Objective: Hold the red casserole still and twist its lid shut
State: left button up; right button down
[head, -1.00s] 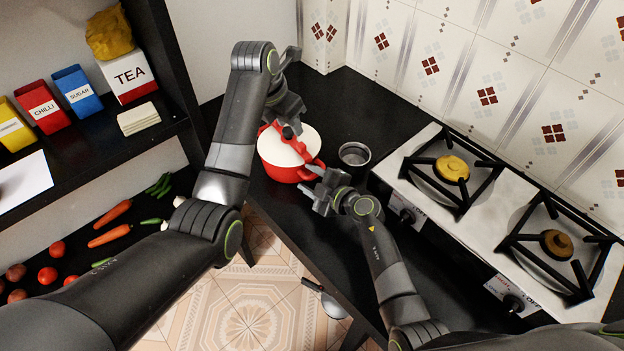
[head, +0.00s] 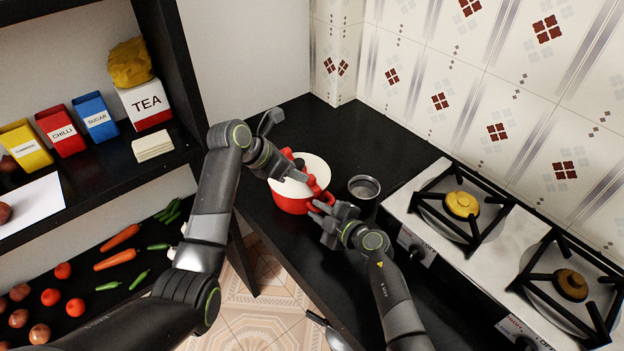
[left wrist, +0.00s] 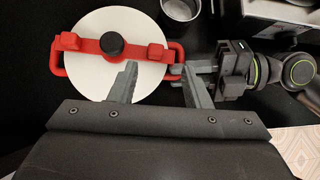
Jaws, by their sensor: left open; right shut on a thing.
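The red casserole (head: 292,205) stands on the black counter with its white lid (head: 316,168) on top. In the left wrist view the lid (left wrist: 98,84) carries a red bar (left wrist: 77,43) with a black knob (left wrist: 111,45) at its middle. The bar lies roughly in line with the red side handles. My left gripper (left wrist: 155,85) is open above the near right part of the lid, its fingers apart with nothing between them. My right gripper (head: 318,212) is shut on the casserole's right side handle (left wrist: 176,53). In the head view my left gripper partly hides the lid.
A small metal pot (head: 364,187) stands just right of the casserole. A gas stove (head: 436,215) with two burners is further right. A shelf (head: 150,168) with boxes is at left. The counter (head: 300,120) behind the casserole is clear.

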aim_at(311, 177)
pick_arm(q)
jog(key=s+a+f+t+h, duration=0.2)
jog(key=a+t+h, duration=0.1)
jog(key=a+h, duration=0.15)
jog(key=shift+m, duration=0.3)
jog(key=shift+x, duration=5.6)
jog(key=shift+r, duration=0.15)
jog(key=shift+c, duration=0.2)
grip_shut()
